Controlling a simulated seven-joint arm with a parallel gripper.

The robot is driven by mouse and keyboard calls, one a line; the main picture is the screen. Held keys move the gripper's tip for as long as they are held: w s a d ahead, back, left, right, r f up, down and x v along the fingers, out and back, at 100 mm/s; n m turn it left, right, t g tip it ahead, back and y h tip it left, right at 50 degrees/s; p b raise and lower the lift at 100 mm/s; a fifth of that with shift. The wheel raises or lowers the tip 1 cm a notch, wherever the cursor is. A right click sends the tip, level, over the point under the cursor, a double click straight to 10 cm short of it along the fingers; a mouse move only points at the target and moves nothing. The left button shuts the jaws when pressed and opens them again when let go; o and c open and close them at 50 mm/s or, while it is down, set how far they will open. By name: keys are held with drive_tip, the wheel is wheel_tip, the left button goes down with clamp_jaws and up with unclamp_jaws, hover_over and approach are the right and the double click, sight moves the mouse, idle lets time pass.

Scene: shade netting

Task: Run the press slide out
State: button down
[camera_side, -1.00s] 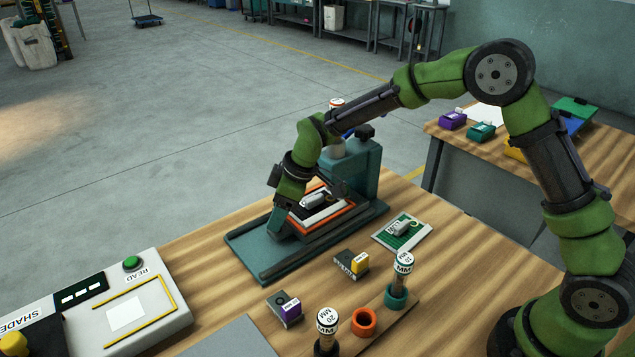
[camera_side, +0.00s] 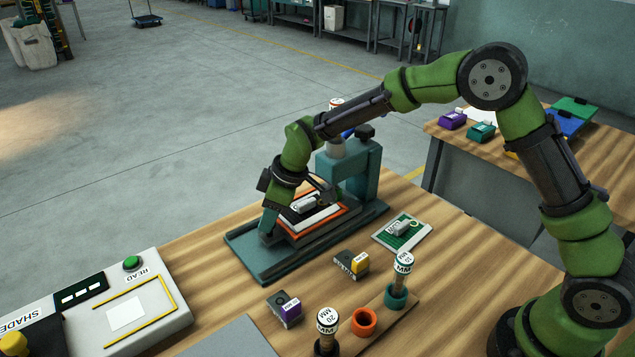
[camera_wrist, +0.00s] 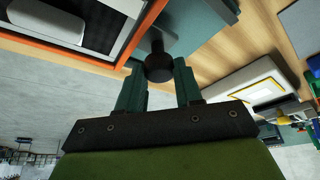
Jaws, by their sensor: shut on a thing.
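The press slide (camera_side: 322,224) is a dark tray with an orange rim, lying on the teal press base (camera_side: 258,270). It carries a pale sheet and a white block (camera_side: 305,204). The teal press column (camera_side: 367,175) stands behind it. My gripper (camera_side: 267,232) is at the slide's front end. In the wrist view, my gripper (camera_wrist: 158,82) is shut on the slide's dark round knob (camera_wrist: 158,64). The orange rim (camera_wrist: 60,52) and the block (camera_wrist: 88,28) also show there. My wrist hides part of the slide's left side in the side view.
A green sample card (camera_side: 414,238) with a block lies right of the base. The shade reader (camera_side: 125,310) is at the left front. The base's front end is clear.

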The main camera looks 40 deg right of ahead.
drive_tip(key=a, duration=1)
drive_tip(key=shift+a, duration=0.2)
drive_tip(key=c, duration=0.8)
unclamp_jaws()
drive_tip(key=shift+o, duration=0.3)
drive_tip(key=shift+d, duration=0.1)
drive_tip(key=shift+r, duration=0.1)
drive_tip(key=v, duration=1.6)
drive_tip(key=shift+r, duration=0.3)
drive_tip(key=shift+s+d, duration=0.1)
